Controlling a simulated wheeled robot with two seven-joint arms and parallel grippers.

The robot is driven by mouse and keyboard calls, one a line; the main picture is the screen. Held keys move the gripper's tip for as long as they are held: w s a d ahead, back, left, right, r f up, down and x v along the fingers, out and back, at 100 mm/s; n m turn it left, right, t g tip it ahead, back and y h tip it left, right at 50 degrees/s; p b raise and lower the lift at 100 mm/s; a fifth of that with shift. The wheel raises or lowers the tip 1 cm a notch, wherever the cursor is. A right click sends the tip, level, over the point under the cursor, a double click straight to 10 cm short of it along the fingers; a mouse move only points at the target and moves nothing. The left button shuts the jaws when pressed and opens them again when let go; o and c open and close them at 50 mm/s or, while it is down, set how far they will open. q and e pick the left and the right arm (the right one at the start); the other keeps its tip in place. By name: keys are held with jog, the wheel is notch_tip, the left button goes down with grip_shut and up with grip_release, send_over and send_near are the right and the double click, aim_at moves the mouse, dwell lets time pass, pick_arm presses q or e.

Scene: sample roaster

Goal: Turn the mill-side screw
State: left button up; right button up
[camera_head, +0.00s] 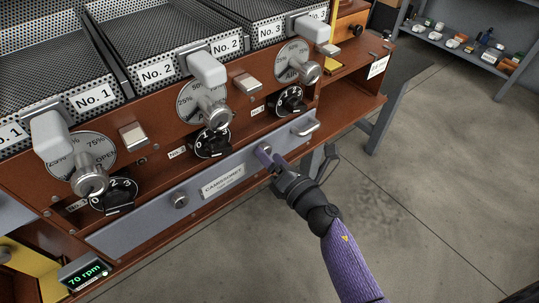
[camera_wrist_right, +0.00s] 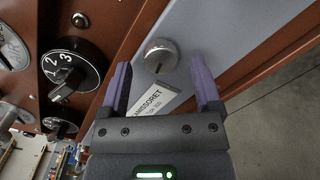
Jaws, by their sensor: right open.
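A grey panel (camera_head: 150,215) with a CAMISSORET label (camera_head: 222,182) runs along the lower front of the brown roaster. It has a round metal screw (camera_head: 180,200) left of the label and another (camera_head: 265,149) right of it, partly covered by my right gripper (camera_head: 268,160). In the right wrist view a round slotted screw (camera_wrist_right: 160,56) sits between the purple fingers of my right gripper (camera_wrist_right: 160,64), which is open. I cannot tell whether the fingers touch it. The frames do not mark which screw is on the mill side. My left gripper is out of view.
Numbered black dials (camera_head: 212,142) and grey-handled levers (camera_head: 205,72) stick out above the panel. An rpm display (camera_head: 84,273) is at lower left. The floor (camera_head: 430,180) at right is clear.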

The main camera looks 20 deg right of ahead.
jog(key=shift+w+a, duration=0.2)
jog(key=shift+w, duration=0.5)
